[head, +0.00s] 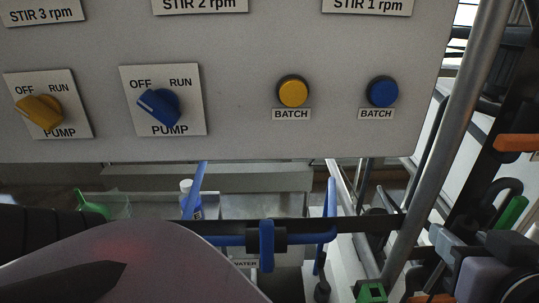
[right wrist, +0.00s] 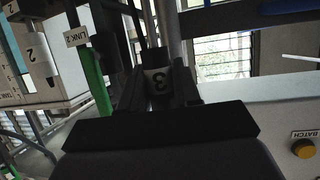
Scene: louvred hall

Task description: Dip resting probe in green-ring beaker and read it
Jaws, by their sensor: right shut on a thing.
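I cannot tell whether this piece is the probe. In the head view, dark and grey parts crowd the lower right, and my right gripper is hard to separate from them. I cannot make out a green-ring beaker or a probe reading in either view. My left gripper is not in view.
A grey control panel (head: 230,100) fills the upper head view, with a yellow knob (head: 40,110), blue knob (head: 158,105), yellow button (head: 293,92) and blue button (head: 382,92).

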